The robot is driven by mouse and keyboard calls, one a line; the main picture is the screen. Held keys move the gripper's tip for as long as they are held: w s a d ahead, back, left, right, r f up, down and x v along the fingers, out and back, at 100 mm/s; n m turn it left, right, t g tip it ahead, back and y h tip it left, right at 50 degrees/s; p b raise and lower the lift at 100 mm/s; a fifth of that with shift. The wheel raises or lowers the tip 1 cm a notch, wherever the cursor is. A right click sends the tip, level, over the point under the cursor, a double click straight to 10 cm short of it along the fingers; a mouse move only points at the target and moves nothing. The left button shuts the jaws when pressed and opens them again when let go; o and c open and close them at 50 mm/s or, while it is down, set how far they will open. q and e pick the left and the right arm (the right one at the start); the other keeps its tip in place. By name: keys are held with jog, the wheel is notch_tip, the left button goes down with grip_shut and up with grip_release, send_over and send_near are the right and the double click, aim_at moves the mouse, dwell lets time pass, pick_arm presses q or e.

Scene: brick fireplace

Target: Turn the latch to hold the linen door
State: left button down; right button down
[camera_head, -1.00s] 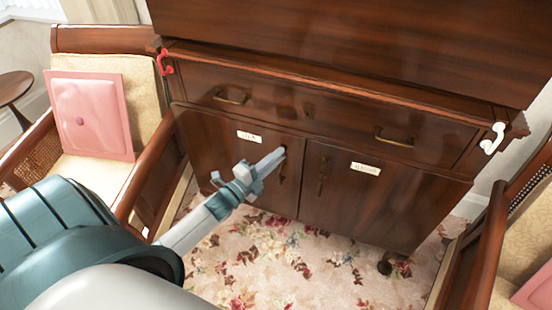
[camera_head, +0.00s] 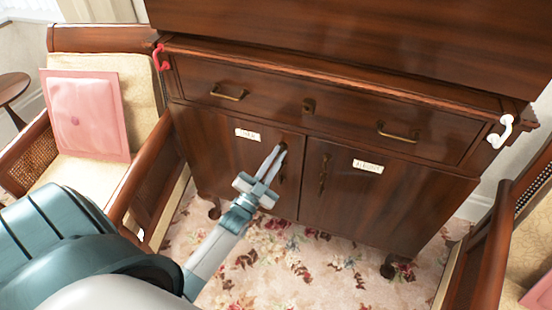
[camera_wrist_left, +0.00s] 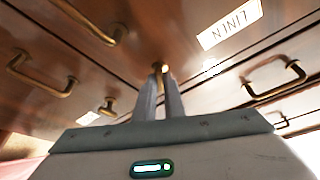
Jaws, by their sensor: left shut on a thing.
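The linen door (camera_head: 235,165) is the left lower door of a dark wood cabinet and looks shut. Its white label (camera_head: 247,134) reads LINEN, upside down, in the left wrist view (camera_wrist_left: 230,24). My right gripper is not in view.
The right door (camera_head: 385,200) has its own label and handle. A wide drawer (camera_head: 330,105) with brass handles runs above both doors. A chair with a pink cushion (camera_head: 86,113) stands left, another chair (camera_head: 487,240) right. Flowered carpet (camera_head: 290,265) lies in front.

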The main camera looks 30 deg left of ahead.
pick_arm(q)
jog(key=n+y, duration=0.2)
jog(key=n, duration=0.2)
jog(key=shift+d+f, duration=0.1)
jog(key=shift+f, duration=0.05)
jog(key=n+y, duration=0.2)
jog(key=n, duration=0.2)
jog(key=shift+d, duration=0.1)
jog(key=shift+n+y, duration=0.3)
jog(key=shift+n, duration=0.2)
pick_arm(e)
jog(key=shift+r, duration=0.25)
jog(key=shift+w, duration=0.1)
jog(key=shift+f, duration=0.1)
pick_arm(q)
jog(key=c, duration=1.8)
grip_release()
jog(key=shift+w, duration=0.1)
jog(key=shift+c, duration=0.2)
